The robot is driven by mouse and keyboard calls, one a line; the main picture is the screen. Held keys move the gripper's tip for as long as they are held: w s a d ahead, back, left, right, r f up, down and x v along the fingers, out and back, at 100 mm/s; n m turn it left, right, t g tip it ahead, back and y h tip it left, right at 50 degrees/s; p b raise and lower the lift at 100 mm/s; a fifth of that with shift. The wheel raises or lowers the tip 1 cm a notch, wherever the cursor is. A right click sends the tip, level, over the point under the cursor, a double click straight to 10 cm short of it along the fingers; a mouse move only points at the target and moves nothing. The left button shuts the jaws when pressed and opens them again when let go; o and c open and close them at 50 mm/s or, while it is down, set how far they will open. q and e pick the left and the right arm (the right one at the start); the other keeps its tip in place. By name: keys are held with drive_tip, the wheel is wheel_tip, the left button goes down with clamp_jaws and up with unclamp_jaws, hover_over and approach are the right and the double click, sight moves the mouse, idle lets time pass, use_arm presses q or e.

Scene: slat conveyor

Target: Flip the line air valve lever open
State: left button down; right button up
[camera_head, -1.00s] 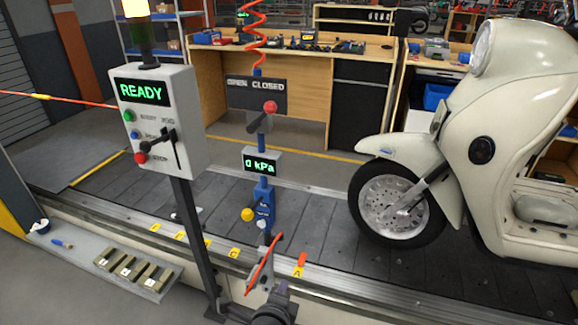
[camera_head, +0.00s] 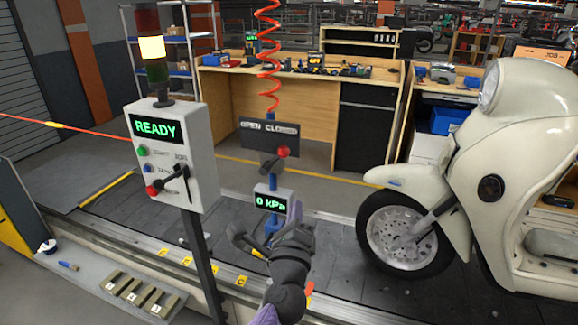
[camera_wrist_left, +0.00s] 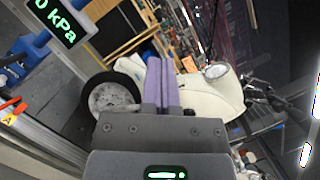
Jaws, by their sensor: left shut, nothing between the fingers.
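The air valve lever (camera_head: 283,152) has a red knob and sits at the right side of the OPEN/CLOSED sign (camera_head: 269,135), by the word CLOSED. A 0 kPa display (camera_head: 271,202) is below it on a blue post. My left gripper (camera_head: 295,206) is raised in front of the post, just below and right of the display, apart from the lever. Its purple fingers (camera_wrist_left: 161,84) are together and empty in the left wrist view, where the display (camera_wrist_left: 62,22) shows at upper left. The lever does not show clearly there. My right gripper is not in view.
A control box (camera_head: 172,155) reading READY stands left on a dark post. A cream scooter (camera_head: 470,180) is on the slat conveyor (camera_head: 330,235) at right. A coiled red hose (camera_head: 268,60) hangs above the valve. A grey shelf (camera_head: 115,290) with several blocks is at lower left.

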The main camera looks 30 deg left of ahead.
sight(275, 160)
use_arm(q)
drive_tip(key=w+a+r+p, duration=0.1)
drive_tip(key=w+a+r, duration=0.2)
drive_tip(key=w+a, duration=0.3)
drive_tip(key=shift+x, duration=0.95)
drive_tip(key=shift+d+r+p, duration=0.1)
drive_tip(key=shift+r+p, duration=0.1)
drive_tip(key=shift+p, duration=0.1)
